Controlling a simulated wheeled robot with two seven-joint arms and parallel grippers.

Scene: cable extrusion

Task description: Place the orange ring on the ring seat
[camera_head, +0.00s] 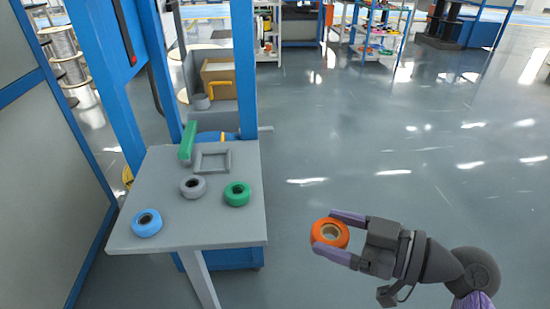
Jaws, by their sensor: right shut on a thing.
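My right gripper (327,231) is shut on the orange ring (318,234), one finger on its upper edge and one on its lower edge. It holds the ring in the air over the floor, to the right of the grey table (190,232) and apart from it. The ring's hole faces the camera. A shallow square grey frame (213,148) lies toward the back of the table; I cannot tell for sure whether this is the ring seat. It looks empty. My left gripper is not in view.
A blue ring (147,230), a grey ring (193,193) and a green ring (237,200) lie on the table. A green upright block (187,142) and a blue post (103,78) stand at its back left. Open floor lies to the right.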

